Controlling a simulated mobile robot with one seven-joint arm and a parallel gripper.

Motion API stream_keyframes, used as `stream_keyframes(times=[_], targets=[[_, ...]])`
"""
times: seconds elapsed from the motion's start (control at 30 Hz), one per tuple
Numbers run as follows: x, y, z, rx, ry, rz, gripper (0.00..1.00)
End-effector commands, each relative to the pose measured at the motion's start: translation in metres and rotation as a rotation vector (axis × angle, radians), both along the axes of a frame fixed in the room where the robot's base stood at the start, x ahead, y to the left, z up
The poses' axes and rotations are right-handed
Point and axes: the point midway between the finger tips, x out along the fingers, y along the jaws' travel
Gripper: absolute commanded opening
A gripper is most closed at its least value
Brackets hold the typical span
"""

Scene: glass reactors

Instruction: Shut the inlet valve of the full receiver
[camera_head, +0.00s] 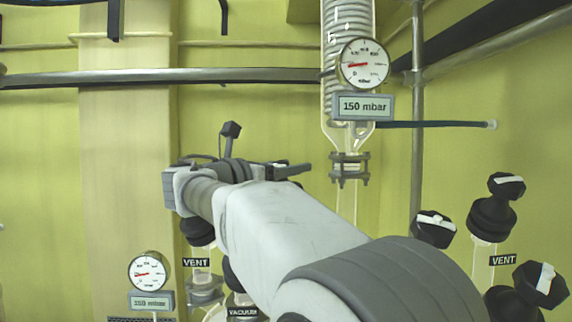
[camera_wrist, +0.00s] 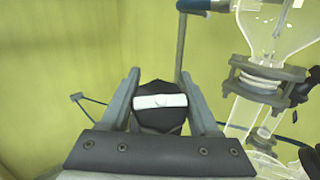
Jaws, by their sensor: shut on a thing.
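In the wrist view my gripper (camera_wrist: 160,76) has one finger on each side of a black valve knob (camera_wrist: 160,118) and is shut on it. The knob has a white bar (camera_wrist: 160,101) that lies nearly level across the picture, crosswise between the fingers. In the head view my arm reaches up and left to my gripper (camera_head: 245,170), and the arm hides the held knob. A black valve (camera_head: 197,232) shows below the hand, above a VENT label (camera_head: 196,262). I cannot tell which receiver the held knob belongs to. No receiver's fill shows clearly.
A glass column with a gauge (camera_head: 363,64) and a 150 mbar display (camera_head: 363,106) stands right of the hand. More black knobs (camera_head: 507,186) stand at the right. In the wrist view, clamped glassware (camera_wrist: 265,80) is close on the right; the left is mostly bare wall.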

Motion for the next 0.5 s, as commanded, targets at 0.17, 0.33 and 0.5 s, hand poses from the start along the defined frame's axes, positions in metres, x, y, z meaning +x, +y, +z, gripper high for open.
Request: stream_keyframes(times=[0.17,0.33,0.5], targets=[[0.0001,-0.0002,-0.0009,0.001,0.001,0.0,0.06],[0.0002,-0.0003,-0.0008,0.001,0.001,0.0,0.81],[0.0001,-0.0002,-0.0005,0.001,0.001,0.001,0.92]])
